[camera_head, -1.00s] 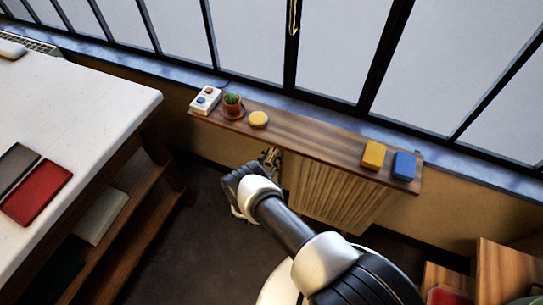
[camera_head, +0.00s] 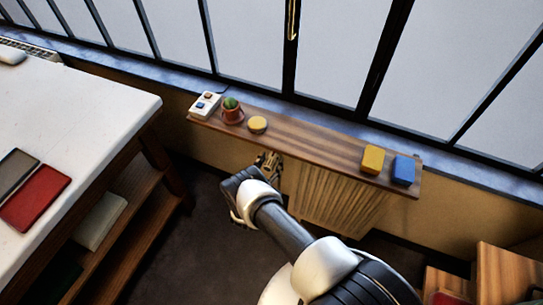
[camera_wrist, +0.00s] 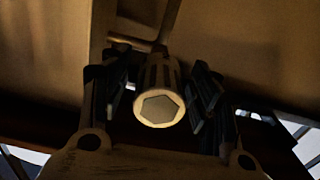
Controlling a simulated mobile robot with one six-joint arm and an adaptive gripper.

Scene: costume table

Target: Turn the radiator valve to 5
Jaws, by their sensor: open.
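The radiator valve knob (camera_wrist: 160,95) shows in the wrist view as a pale ribbed cylinder with a hexagon on its end face. No numbers on it are readable. My gripper (camera_wrist: 158,100) is open, with one dark finger on each side of the knob; a gap shows on both sides, so the fingers look apart from it. In the head view my gripper (camera_head: 268,160) is below the left end of the wooden shelf, beside the radiator (camera_head: 335,200). There the knob is hidden by my gripper.
The wooden shelf (camera_head: 310,144) overhangs the radiator and holds a white switch box (camera_head: 205,104), a potted cactus (camera_head: 232,110), a round yellow object (camera_head: 257,125), a yellow block (camera_head: 373,158) and a blue block (camera_head: 404,170). A white-topped table (camera_head: 90,120) stands at left.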

